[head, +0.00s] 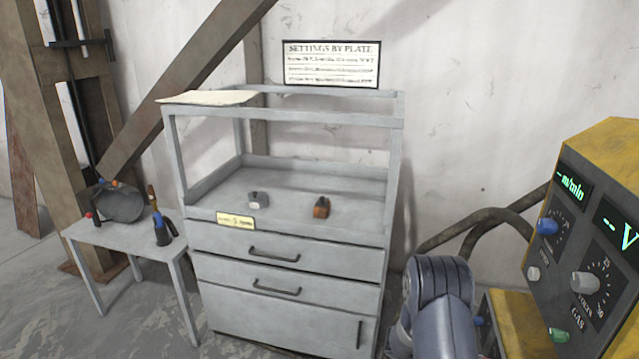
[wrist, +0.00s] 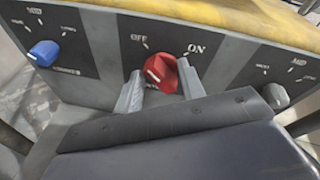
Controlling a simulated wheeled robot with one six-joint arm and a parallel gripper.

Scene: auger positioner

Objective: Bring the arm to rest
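My gripper (wrist: 160,75) shows in the wrist view with its two grey fingers apart, one on each side of a red knob (wrist: 160,72). The knob sits on a dark panel between the words OFF and ON. A small gap shows at the left finger; whether the right finger touches the knob I cannot tell. Nothing is held off the panel. In the head view my arm (head: 440,300) is at the lower right, beside the yellow machine (head: 600,150); my gripper is hidden there.
A blue knob (wrist: 44,53) and a grey knob (wrist: 275,96) flank the red one. A grey drawer cabinet (head: 290,240) stands left of my arm, with two small blocks on its shelf. A small side table (head: 125,240) stands farther left. Thick hoses (head: 480,225) run behind my arm.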

